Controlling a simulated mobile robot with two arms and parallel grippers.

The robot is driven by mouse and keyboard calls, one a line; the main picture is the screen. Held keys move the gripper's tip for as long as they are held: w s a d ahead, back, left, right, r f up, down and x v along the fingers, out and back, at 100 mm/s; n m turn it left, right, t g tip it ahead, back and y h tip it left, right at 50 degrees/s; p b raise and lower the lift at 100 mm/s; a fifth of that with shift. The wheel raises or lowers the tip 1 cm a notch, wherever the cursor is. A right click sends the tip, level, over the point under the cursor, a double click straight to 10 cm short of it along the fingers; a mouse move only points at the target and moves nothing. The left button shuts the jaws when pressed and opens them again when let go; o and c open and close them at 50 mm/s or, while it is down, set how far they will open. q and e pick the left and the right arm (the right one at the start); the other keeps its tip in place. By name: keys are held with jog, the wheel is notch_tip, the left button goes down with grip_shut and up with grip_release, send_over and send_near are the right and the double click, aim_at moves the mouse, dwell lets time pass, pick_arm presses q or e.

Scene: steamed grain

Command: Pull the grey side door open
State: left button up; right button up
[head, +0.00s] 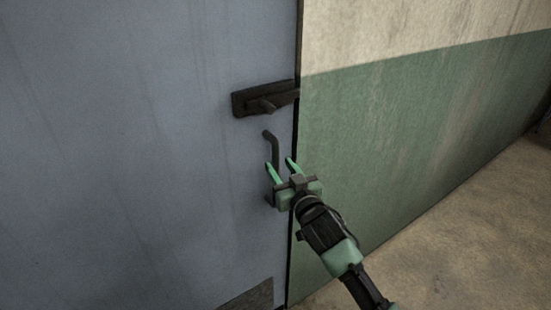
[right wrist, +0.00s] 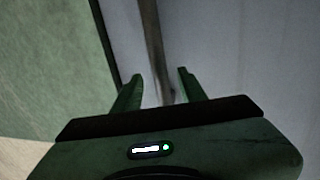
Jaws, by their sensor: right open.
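The grey side door (head: 120,150) fills the left of the head view. A dark latch (head: 262,98) is mounted near its right edge. Below the latch is a dark vertical pull handle (head: 274,147), partly hidden behind my right gripper. My right gripper (head: 280,167) is open in front of the handle. In the right wrist view the handle (right wrist: 156,50) runs down between the two open fingers (right wrist: 160,78); I cannot tell whether either finger touches it. My left gripper is not in view.
A wall, cream above and green below (head: 400,130), meets the door's right edge at a dark gap. The brown floor (head: 460,240) at lower right is clear. A dark plate (head: 252,297) is on the door's lower part.

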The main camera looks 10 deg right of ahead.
aim_at(277, 163)
jog(key=shift+w+a+p, duration=0.15)
jog(key=shift+w, duration=0.85)
jog(key=shift+w+a+p, duration=0.15)
jog(key=shift+w, duration=0.8)
grip_shut()
jog(key=shift+f, duration=0.1)
